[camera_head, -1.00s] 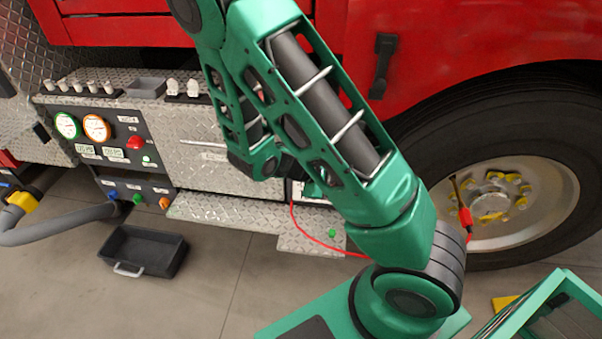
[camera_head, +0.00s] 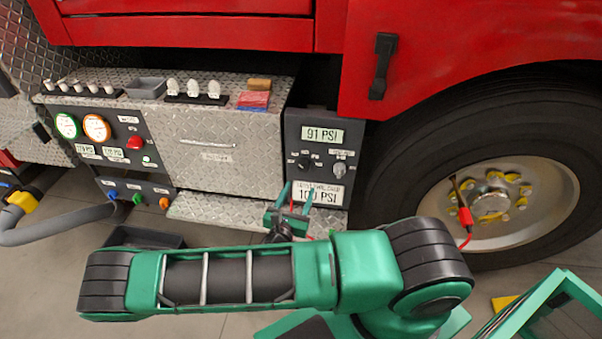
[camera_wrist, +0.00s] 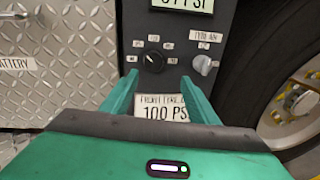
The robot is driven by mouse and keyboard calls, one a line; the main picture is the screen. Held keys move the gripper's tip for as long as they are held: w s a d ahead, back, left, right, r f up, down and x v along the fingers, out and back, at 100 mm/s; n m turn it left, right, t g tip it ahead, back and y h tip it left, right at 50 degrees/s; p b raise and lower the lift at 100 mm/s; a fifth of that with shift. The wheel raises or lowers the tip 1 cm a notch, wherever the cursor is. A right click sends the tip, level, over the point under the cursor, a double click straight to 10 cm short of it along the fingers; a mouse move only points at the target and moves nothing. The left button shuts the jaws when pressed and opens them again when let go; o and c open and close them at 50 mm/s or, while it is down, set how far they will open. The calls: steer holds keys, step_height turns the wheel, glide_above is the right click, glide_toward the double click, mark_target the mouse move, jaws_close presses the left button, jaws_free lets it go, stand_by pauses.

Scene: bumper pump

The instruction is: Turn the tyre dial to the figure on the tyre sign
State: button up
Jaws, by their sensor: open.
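The dark panel beside the front wheel carries a black dial (camera_head: 304,162) ringed by small labels too small to read, and it also shows in the wrist view (camera_wrist: 154,62). A grey knob (camera_wrist: 205,66) sits to its right under a label that seems to read TYRE AIR. A display (camera_head: 322,135) above reads 91 PSI. The tyre sign (camera_head: 320,195) below reads 100 PSI; its lower part is hidden in the wrist view. My gripper (camera_head: 298,190) is open and empty in front of the lower panel. In the wrist view its fingertips (camera_wrist: 158,78) lie just below the black dial, apart from it.
The tread-plate locker (camera_head: 230,160) is left of the panel, with a step (camera_head: 215,208) below. The tyre (camera_head: 400,170) is close on the right. A black tray (camera_head: 145,238) lies on the floor.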

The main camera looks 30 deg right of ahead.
mark_target(303, 169)
steer(key=shift+n+t+y, duration=0.4)
steer(key=shift+n+t, duration=0.1)
steer(key=shift+n, duration=0.2)
steer(key=x, duration=1)
steer(key=shift+w+a+f, duration=0.2)
steer(key=shift+w+f, duration=0.1)
steer(key=shift+w, duration=0.2)
steer(key=c, duration=1)
